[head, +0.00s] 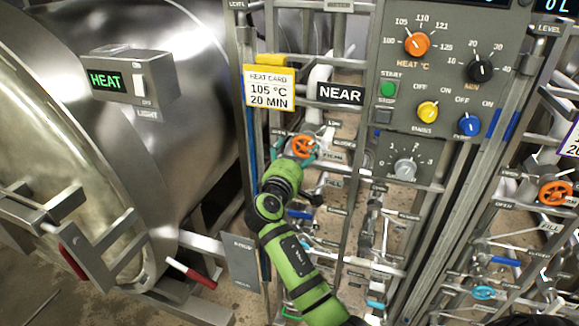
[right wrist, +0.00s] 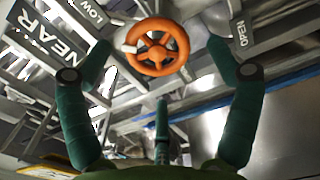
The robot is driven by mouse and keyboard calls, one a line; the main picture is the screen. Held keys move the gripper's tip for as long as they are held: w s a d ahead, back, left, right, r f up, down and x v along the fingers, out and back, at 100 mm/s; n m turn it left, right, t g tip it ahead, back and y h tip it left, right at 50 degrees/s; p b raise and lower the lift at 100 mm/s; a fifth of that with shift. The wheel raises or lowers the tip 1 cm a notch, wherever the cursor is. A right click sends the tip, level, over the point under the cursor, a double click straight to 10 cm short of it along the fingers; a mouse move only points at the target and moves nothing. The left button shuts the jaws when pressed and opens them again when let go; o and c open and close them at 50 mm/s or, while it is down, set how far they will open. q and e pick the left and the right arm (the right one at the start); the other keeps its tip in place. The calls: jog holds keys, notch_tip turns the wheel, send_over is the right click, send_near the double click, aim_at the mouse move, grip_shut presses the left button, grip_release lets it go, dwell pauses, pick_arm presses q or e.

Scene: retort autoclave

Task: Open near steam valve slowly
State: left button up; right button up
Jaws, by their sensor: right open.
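The near steam valve is an orange handwheel (head: 302,146) on the rack below the NEAR sign (head: 340,93). In the right wrist view the wheel (right wrist: 157,47) shows its spokes, with a small white tab at its left rim. My right gripper (head: 299,157), on the green arm, is at the wheel. In the right wrist view its dark green fingers are spread, one on each side of the wheel, with a third finger below. The fingers look apart from the rim; contact cannot be told. An OPEN label (right wrist: 239,34) is right of the wheel. My left gripper is not in view.
The control panel (head: 440,65) with knobs stands right of the rack. A yellow-topped heat card (head: 269,88) hangs above left of the wheel. The steel vessel (head: 185,80) is at left. Pipes and small valves crowd below. Another orange handwheel (head: 555,192) is at far right.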

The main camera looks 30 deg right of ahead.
jog(key=v, duration=0.7)
jog(key=shift+s+a, duration=0.2)
jog(key=shift+a, duration=0.15)
jog(key=shift+r, duration=0.1)
dwell(0.9)
